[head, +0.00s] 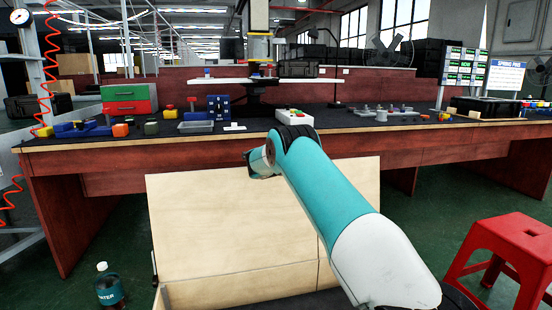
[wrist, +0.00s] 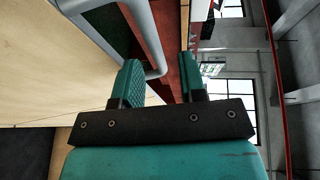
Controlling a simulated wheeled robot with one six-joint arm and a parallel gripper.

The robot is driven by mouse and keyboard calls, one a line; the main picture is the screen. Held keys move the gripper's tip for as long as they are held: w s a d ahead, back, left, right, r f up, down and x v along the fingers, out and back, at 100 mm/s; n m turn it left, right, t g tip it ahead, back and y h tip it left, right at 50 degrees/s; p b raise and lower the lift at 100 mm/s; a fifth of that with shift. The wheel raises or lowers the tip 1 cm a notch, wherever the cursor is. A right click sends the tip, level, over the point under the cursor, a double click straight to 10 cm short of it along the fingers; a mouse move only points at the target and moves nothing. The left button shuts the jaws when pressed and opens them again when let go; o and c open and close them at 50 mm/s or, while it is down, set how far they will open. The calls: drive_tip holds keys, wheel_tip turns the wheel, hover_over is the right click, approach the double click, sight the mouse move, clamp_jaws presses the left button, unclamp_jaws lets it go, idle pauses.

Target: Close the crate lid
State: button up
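The crate lid (head: 225,215) is a pale wooden panel. It stands raised, with its broad face filling the middle of the head view. The crate (head: 240,287) is below it, only partly in view. In the wrist view a pale wooden surface, seemingly the lid (wrist: 40,70), fills the left side. A bent grey metal bar (wrist: 150,35), perhaps a handle, runs beside it. My gripper (wrist: 160,78) is open, with the bar's bend between or just beyond its fingers; I cannot tell whether they touch. In the head view my wrist is at the lid's top edge and the fingers are hidden.
A long workbench (head: 440,145) with parts and boxes stands behind the lid. A red stool (head: 505,250) is at the right. A bottle (head: 109,285) stands on the floor at the left. Green floor is clear between stool and bench.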

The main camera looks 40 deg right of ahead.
drive_tip(key=shift+a, duration=0.1)
drive_tip(key=p+v, duration=0.1)
drive_tip(key=v, duration=1.6)
drive_tip(key=shift+s+a, duration=0.1)
drive_tip(key=shift+a, duration=0.05)
